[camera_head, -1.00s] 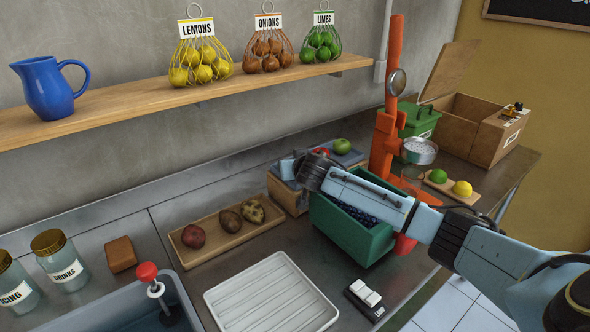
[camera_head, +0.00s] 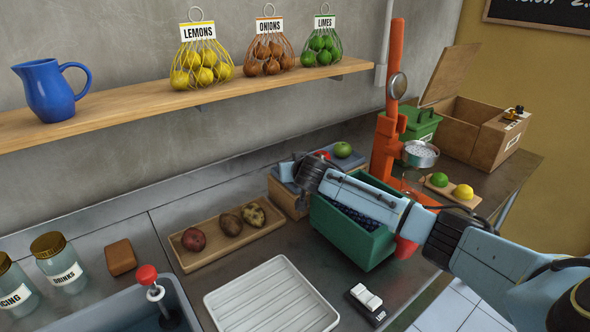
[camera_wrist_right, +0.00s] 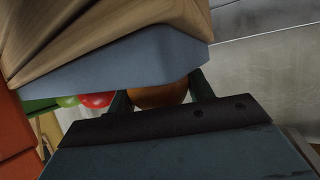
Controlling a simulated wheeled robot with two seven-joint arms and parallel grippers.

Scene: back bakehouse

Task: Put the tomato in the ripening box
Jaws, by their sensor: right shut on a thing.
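In the right wrist view, my right gripper (camera_wrist_right: 160,97) is shut on a round orange-brown thing (camera_wrist_right: 158,95), only partly visible; I cannot tell surely whether it is the tomato. A red round fruit (camera_wrist_right: 97,99) and a green one (camera_wrist_right: 67,101) lie farther off there. In the head view the red one (camera_head: 322,154) is partly behind my right arm, beside the green one (camera_head: 343,149), on a blue-grey surface. My right fingertips are hidden there. A wooden box (camera_head: 474,139) with its lid raised stands at the back right; its label is unreadable. My left gripper is not seen.
A green bin (camera_head: 350,243) of dark berries stands under my right forearm. The orange press (camera_head: 387,145) rises behind it. A wooden tray (camera_head: 215,253) holds potato-like things. A white ribbed tray (camera_head: 270,300) and a switch (camera_head: 366,299) are in front. A shelf (camera_head: 130,104) runs above.

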